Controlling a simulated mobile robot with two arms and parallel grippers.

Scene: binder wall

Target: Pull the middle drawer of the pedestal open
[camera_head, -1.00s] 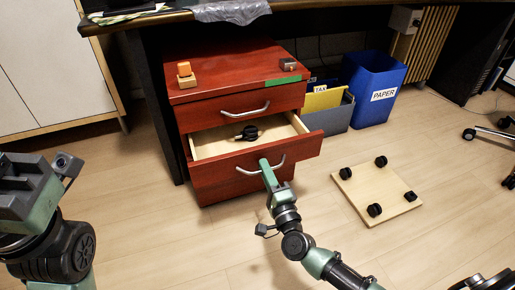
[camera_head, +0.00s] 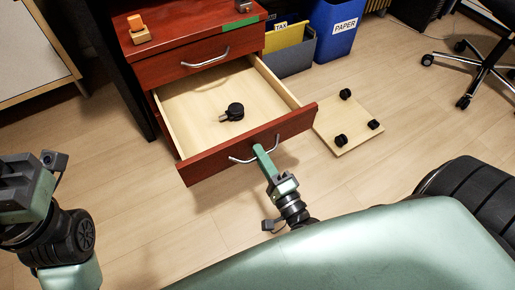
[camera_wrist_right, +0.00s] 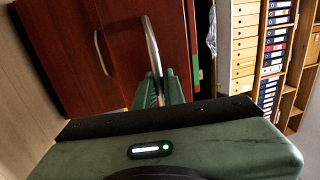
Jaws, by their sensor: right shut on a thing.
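The red wooden pedestal (camera_head: 190,72) stands at the upper middle of the head view. Its middle drawer (camera_head: 215,160), below the shut top drawer, is pulled far out and shows its pale interior. A black caster (camera_head: 235,111) lies inside it. My right gripper (camera_head: 263,153) is shut on the curved metal handle (camera_head: 240,160) of this drawer. In the right wrist view the handle (camera_wrist_right: 151,45) runs between the fingers (camera_wrist_right: 160,88). My left gripper (camera_head: 28,185) is at the left edge, away from the pedestal; its jaws are unclear.
A wooden board with black casters (camera_head: 350,125) lies on the floor right of the drawer. A grey bin (camera_head: 293,57) and blue paper bin (camera_head: 336,30) stand behind it. An office chair (camera_head: 480,65) is at upper right. Floor in front of the drawer is clear.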

